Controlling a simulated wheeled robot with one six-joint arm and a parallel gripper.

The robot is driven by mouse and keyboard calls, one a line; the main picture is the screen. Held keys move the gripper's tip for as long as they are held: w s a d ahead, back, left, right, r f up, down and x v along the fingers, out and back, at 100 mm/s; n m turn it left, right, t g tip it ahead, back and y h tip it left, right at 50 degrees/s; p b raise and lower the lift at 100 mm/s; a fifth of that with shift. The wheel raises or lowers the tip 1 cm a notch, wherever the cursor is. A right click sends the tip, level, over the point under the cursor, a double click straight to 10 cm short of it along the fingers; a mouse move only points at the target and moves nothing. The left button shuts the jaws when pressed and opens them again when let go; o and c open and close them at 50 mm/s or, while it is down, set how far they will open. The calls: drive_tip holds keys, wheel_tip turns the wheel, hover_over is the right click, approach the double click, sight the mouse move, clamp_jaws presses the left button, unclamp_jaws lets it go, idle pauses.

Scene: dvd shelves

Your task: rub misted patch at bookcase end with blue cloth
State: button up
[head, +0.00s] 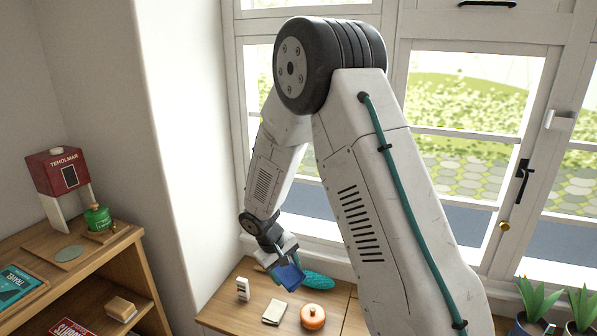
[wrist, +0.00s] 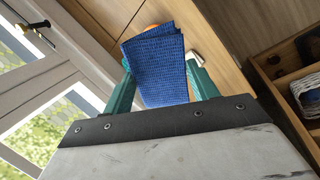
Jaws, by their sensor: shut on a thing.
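My gripper (head: 285,262) is shut on the blue cloth (head: 291,277), above the wooden window-side surface and in front of the lower part of the window. In the wrist view the blue cloth (wrist: 158,68) is folded and textured, and it stands out between the two teal fingers (wrist: 162,88). The bookcase (head: 120,262) is at the left of the head view, beyond a white wall edge. The window (head: 470,105) is behind my arm. I cannot make out a misted patch on the glass; my arm hides part of the panes.
On the wooden surface are an orange round pot (head: 312,317), a pale block (head: 274,312), a small white item (head: 243,288) and a teal item (head: 318,281). Plants stand at the right.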

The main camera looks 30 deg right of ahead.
drive_tip(key=w+d+r+n+t+h, duration=0.1)
drive_tip(key=w+d+r+t+h, duration=0.35)
drive_tip(key=d+r+h, duration=0.6)
drive_tip(key=w+r+n+t+h, duration=0.1)
drive_tip(key=w+r+n+t, duration=0.35)
drive_tip(key=r, duration=0.85)
drive_tip(key=w+d+m, duration=0.1)
drive_tip(key=w+d, duration=0.3)
drive_tip(key=w, duration=0.2)
drive_tip(key=shift+d+f+t, duration=0.15)
drive_tip(key=shift+d+t, duration=0.25)
drive_tip(key=w+a, duration=0.3)
drive_tip(key=w, duration=0.4)
drive_tip(key=shift+w+x, duration=0.25)
drive_tip(key=shift+x, duration=2.7)
drive_tip(key=shift+w+d, duration=0.65)
